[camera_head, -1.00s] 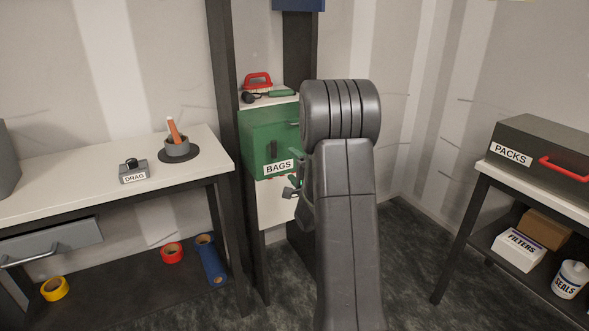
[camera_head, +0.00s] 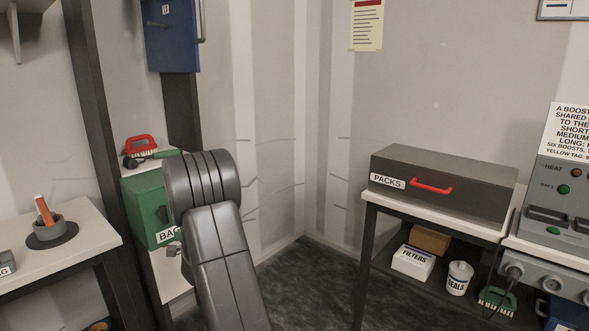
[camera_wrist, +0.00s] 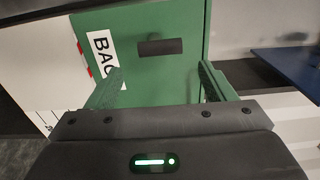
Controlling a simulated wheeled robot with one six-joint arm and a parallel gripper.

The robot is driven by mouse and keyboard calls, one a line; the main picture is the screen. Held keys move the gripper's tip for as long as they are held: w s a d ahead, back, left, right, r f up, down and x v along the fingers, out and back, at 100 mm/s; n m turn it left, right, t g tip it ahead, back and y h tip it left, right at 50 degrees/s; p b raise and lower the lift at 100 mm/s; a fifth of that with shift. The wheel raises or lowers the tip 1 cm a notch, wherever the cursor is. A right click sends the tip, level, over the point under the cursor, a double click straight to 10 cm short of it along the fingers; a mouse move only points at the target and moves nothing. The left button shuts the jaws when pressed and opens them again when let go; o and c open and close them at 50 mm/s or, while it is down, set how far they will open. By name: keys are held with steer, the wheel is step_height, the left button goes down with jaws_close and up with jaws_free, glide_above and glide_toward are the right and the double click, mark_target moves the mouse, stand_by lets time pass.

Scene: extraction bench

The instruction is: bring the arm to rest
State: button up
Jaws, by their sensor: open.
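My arm (camera_head: 218,250) stands folded in the lower left of the head view, in front of the green BAGS cabinet (camera_head: 145,199). Most of my gripper is hidden behind the arm there. In the wrist view my gripper (camera_wrist: 161,72) is open, with its two green fingers spread apart and nothing between them. The green cabinet front with its dark handle (camera_wrist: 160,47) and the BAGS label (camera_wrist: 103,58) lies beyond the fingers. I cannot tell how far the fingertips are from it.
A bench (camera_head: 95,232) with a pot (camera_head: 48,231) stands at the left. At the right a bench carries the grey PACKS box (camera_head: 445,180) and a control panel (camera_head: 560,195). Floor between is clear.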

mark_target(163, 217)
steer(key=x, duration=0.8)
steer(key=shift+a+p, duration=0.1)
steer(key=shift+p, duration=0.25)
steer(key=b+v, duration=0.1)
steer(key=v, duration=1.3)
steer(key=p+x, duration=0.1)
steer(key=x, duration=1.2)
steer(key=shift+w+a, duration=0.15)
steer(key=shift+a, duration=0.05)
steer(key=shift+w+a, duration=0.2)
steer(key=shift+a, duration=0.05)
steer(key=n+b, duration=0.1)
steer(key=n, duration=0.4)
steer(key=shift+s+b, duration=0.2)
steer(key=shift+b, duration=0.15)
steer(key=n, duration=0.2)
steer(key=n+b, duration=0.1)
steer(key=shift+s+a+n, duration=0.15)
steer(key=shift+n, duration=0.25)
steer(key=n, duration=0.4)
steer(key=shift+s+a+n, duration=0.15)
steer(key=shift+n, duration=0.15)
steer(key=shift+s+f+n, duration=0.1)
steer(key=shift+n, duration=1.8)
